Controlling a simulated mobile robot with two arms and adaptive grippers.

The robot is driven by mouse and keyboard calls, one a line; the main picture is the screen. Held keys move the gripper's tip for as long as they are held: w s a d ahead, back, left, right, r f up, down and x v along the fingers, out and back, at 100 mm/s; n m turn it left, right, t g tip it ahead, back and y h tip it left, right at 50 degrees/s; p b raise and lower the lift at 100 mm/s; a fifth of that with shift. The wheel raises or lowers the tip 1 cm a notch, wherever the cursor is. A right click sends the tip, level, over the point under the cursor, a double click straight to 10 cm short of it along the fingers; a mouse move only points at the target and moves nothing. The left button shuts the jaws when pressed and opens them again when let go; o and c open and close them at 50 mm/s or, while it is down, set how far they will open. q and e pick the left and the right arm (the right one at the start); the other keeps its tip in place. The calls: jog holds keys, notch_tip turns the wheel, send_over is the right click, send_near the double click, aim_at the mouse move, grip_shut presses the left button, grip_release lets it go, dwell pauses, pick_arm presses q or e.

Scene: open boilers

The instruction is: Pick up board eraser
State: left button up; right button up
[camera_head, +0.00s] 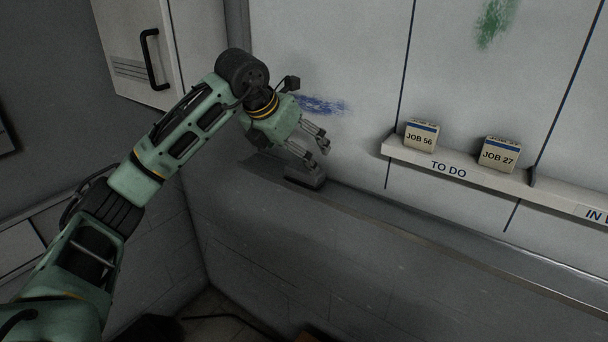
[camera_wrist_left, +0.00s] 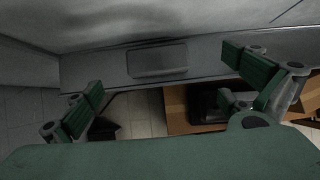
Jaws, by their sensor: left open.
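The board eraser (camera_head: 306,179) looks like a dark grey block on the ledge at the foot of the whiteboard, near the corner. In the left wrist view the eraser (camera_wrist_left: 157,60) lies flat on the ledge, its long side along it. My left gripper (camera_head: 318,154) is open and empty just above the eraser and partly covers it in the head view. In the left wrist view its fingers (camera_wrist_left: 165,88) are spread wide, with the eraser beyond the gap between them. My right gripper is not in view.
The narrow ledge (camera_head: 420,247) runs right along the whiteboard (camera_head: 330,50). A small shelf (camera_head: 400,151) marked "TO DO" holds the JOB 56 block (camera_head: 421,137) and JOB 27 block (camera_head: 498,155). A cabinet (camera_head: 135,45) hangs at upper left. Blue and green smears mark the board.

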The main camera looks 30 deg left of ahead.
aim_at(303, 169)
pick_arm(q)
jog(key=p+x, duration=0.1)
jog(key=x, duration=0.1)
jog(key=p+x, duration=0.1)
jog(key=x, duration=0.1)
jog(key=p+x, duration=0.1)
jog(key=x, duration=0.1)
jog(key=shift+w+a+f, duration=0.1)
jog(key=shift+a+f, duration=0.15)
jog(key=shift+f, duration=0.15)
jog(key=shift+w+f, duration=0.2)
jog(key=shift+f, duration=0.2)
jog(key=shift+c, duration=0.4)
jog(key=c, duration=1.1)
jog(key=shift+r, duration=0.1)
jog(key=shift+c, duration=0.2)
